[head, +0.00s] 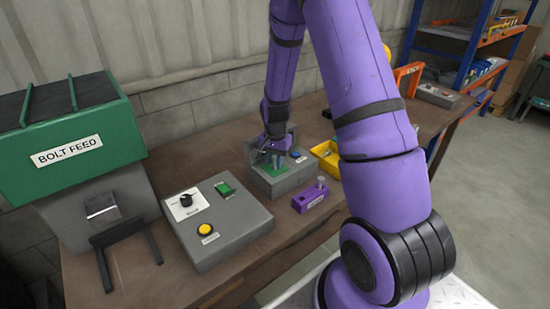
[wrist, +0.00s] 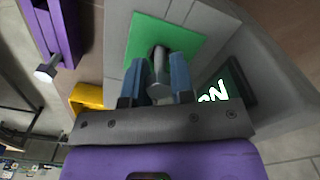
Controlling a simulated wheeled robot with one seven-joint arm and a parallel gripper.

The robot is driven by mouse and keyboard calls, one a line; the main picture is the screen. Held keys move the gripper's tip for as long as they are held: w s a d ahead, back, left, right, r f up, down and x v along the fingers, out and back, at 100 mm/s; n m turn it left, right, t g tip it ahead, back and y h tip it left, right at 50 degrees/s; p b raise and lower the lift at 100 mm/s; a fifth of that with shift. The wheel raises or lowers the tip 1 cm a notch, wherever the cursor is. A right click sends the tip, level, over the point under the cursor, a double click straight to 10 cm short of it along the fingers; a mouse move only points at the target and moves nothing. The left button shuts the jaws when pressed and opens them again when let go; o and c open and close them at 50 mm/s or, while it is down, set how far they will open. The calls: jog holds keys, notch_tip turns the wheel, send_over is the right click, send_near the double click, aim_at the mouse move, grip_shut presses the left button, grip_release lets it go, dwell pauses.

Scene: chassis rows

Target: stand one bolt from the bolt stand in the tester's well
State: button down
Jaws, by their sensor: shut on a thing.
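My gripper (wrist: 160,82) is shut on a grey metal bolt (wrist: 158,62), held between its two blue fingers in the wrist view. The bolt is over the green plate (wrist: 190,42) of the grey tester (head: 284,182). I cannot tell whether its lower end is inside the well, as the bolt and fingers hide the well. In the head view my gripper (head: 274,157) is down at the tester, above its green plate. The purple bolt stand (head: 308,199) is in front of the tester, with a bolt (wrist: 47,69) in it at the upper left of the wrist view.
A dark panel with white lettering (wrist: 222,90) is close to the right finger. A yellow bin (head: 326,156) stands right of the tester. A grey control box (head: 222,230) and the green bolt feed (head: 70,140) are on the left. The bench front edge has little free room.

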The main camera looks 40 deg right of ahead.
jog(key=shift+f, duration=0.45)
jog(key=c, duration=0.9)
grip_release()
notch_tip(320, 180, up, 11)
jog(key=shift+f, duration=0.15)
